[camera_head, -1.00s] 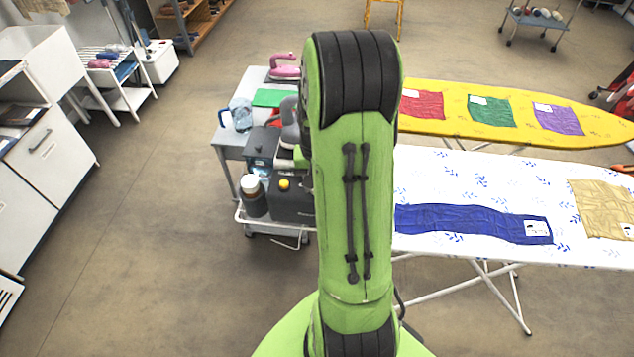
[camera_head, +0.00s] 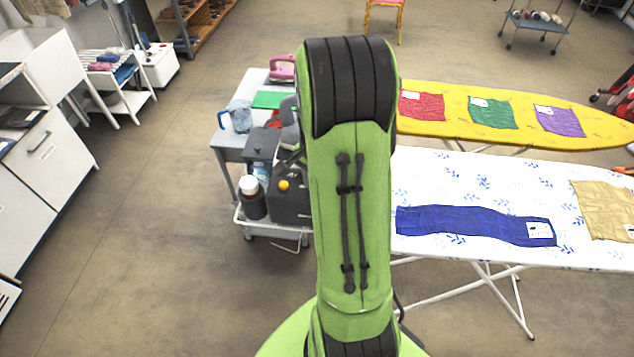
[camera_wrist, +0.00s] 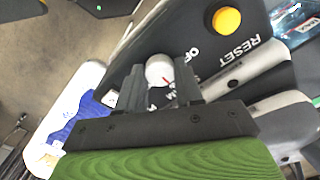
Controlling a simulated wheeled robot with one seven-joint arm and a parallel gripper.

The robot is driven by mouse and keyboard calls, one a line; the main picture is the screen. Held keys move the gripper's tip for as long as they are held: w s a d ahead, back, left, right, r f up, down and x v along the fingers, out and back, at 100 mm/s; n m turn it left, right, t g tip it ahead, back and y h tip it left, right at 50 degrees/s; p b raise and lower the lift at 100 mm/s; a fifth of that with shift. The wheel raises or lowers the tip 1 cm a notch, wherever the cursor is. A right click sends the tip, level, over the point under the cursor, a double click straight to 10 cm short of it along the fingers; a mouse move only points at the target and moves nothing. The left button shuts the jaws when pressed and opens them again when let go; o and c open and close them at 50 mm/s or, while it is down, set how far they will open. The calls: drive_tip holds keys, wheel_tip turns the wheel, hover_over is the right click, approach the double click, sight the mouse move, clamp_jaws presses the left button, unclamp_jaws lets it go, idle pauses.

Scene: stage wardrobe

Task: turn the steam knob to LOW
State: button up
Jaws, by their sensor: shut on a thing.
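My gripper (camera_wrist: 160,85) is shut on the knob, one dark finger on each side. Printed letters beside it are partly covered by the fingers, so the setting cannot be read. A yellow button (camera_wrist: 227,20) marked RESET is next to it. In the head view the station (camera_head: 288,205) and its yellow button (camera_head: 284,185) show left of my arm, which hides the knob.
A grey iron (camera_head: 290,125) stands behind the station. A dark bottle with a white cap (camera_head: 252,200) and a blue jug (camera_head: 240,117) are to the left. A white ironing board (camera_head: 450,180) with a blue cloth (camera_head: 470,222) is to the right. Open floor lies at left.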

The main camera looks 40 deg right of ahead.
idle(0.3)
drive_tip(key=o, duration=1)
drive_tip(key=shift+o, duration=0.2)
wheel_tip(320, 180, up, 16)
drive_tip(key=p, duration=0.2)
drive_tip(key=shift+f, duration=0.1)
